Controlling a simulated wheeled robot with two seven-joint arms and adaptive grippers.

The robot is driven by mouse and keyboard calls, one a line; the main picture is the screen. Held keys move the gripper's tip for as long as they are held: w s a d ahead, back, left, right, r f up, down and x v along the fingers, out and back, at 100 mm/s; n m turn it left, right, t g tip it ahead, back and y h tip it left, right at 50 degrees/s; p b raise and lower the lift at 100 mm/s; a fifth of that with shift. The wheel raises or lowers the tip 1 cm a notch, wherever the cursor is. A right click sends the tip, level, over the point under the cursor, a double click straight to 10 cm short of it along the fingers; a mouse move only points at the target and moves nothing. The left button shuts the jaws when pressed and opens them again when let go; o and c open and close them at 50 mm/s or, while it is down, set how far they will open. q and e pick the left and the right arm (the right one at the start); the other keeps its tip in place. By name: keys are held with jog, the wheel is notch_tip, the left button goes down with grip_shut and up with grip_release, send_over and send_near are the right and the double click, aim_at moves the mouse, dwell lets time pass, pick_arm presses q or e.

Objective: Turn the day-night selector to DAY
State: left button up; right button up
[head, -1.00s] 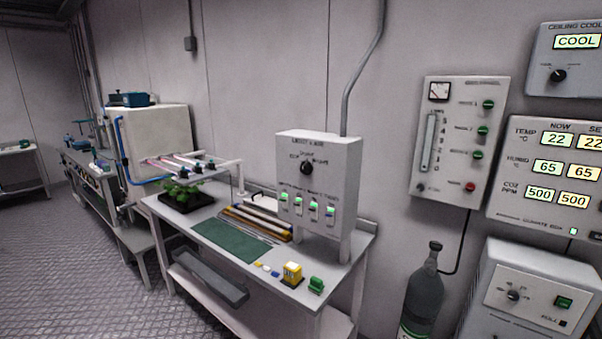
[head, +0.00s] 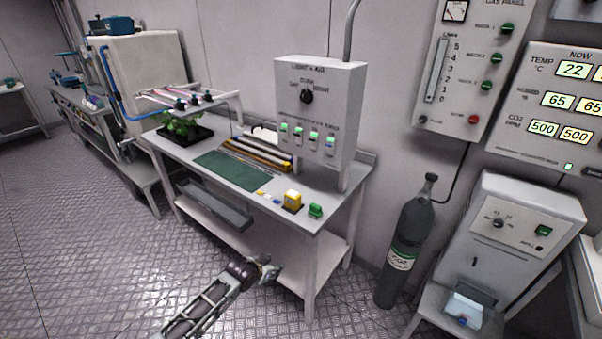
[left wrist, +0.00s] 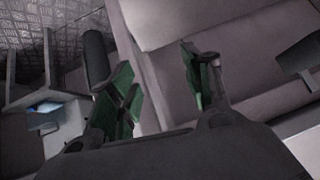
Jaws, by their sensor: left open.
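The day-night selector is a black knob (head: 306,96) on the front of the grey light box (head: 330,75), which stands on the bench. Labels "DAY" and "NIGHT" seem to stand left and right of the knob, with "CLOCK" above. Its pointer is too small to read. My left gripper (head: 268,268) is in front of the bench, below its top and well away from the knob. In the left wrist view my left gripper (left wrist: 160,90) has its green-padded fingers spread, with nothing between them. My right gripper is not in view.
Several switches sit below the knob. A gas cylinder (head: 408,240) stands right of the bench. The floor in front is clear.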

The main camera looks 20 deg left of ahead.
pick_arm(q)
jog(key=w+r+t, duration=0.1)
jog(key=w+r, duration=0.2)
jog(key=r, duration=0.2)
jog(key=w+r+t, duration=0.1)
jog(key=w+r, duration=0.2)
jog(key=r, duration=0.2)
jog(key=w+a+r+m+t+h, duration=0.1)
jog(key=w+r, duration=0.2)
jog(key=r, duration=0.2)
jog(key=shift+w+r, duration=0.1)
jog(key=m+t+h, duration=0.4)
jog(key=m+t, duration=0.1)
send_near(303, 98)
jog(key=v, duration=0.5)
jog(key=shift+p+x, duration=0.95)
jog(key=shift+x, duration=4.65)
jog(key=shift+p+x, duration=0.35)
jog(key=shift+x, duration=0.55)
jog(key=shift+w+d, duration=0.1)
jog(key=shift+w, duration=0.4)
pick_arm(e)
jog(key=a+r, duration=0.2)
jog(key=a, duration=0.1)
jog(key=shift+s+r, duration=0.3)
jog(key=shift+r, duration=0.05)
